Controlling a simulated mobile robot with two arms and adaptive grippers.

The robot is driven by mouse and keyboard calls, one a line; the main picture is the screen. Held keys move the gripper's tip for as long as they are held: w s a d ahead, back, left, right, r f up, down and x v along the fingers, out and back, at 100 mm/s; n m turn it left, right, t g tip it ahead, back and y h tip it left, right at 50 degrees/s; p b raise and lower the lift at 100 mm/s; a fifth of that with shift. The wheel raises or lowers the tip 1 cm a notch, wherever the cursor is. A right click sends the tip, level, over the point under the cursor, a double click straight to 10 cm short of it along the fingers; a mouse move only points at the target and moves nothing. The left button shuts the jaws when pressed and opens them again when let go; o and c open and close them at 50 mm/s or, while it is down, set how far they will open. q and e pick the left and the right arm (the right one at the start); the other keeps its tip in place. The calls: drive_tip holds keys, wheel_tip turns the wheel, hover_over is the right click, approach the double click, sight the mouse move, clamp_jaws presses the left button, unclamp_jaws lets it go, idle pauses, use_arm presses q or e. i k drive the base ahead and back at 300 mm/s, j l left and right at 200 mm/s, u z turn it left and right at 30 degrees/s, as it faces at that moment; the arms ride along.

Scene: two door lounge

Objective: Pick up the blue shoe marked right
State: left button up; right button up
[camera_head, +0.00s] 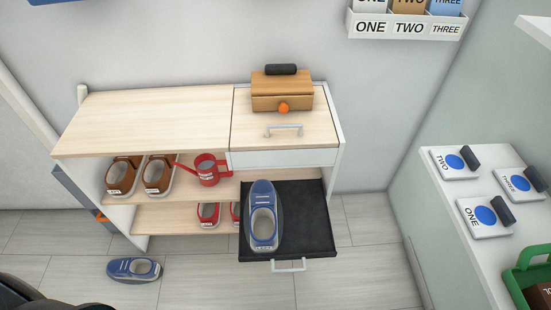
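One blue shoe (263,207) lies in the pulled-out black drawer (311,225) of the shoe cabinet, with a small tag at its near end. A second blue shoe (119,267) lies on the floor in front of the cabinet's left side, also with a small marking. Both markings are too small to read, so I cannot tell which shoe is marked right. Neither of my grippers is in view.
The cabinet (150,118) holds brown shoes (123,177), a red watering can (208,171) and red shoes (208,213). A wooden box (282,92) stands on top. A white counter (466,245) with numbered blocks is at right. The tiled floor in front is mostly clear.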

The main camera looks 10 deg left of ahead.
sight(127, 270)
drive_tip(key=u, duration=2.15)
drive_tip(key=i+j+z, duration=0.1)
drive_tip(key=z, duration=0.35)
drive_tip(key=j+z, duration=0.1)
drive_tip(key=z, duration=0.35)
drive_tip(key=i+j+z, duration=0.1)
drive_tip(key=z, duration=0.4)
drive_tip(key=j+z, duration=0.25)
drive_tip(key=z, duration=0.2)
drive_tip(key=j+z, duration=0.15)
drive_tip(key=z, duration=0.3)
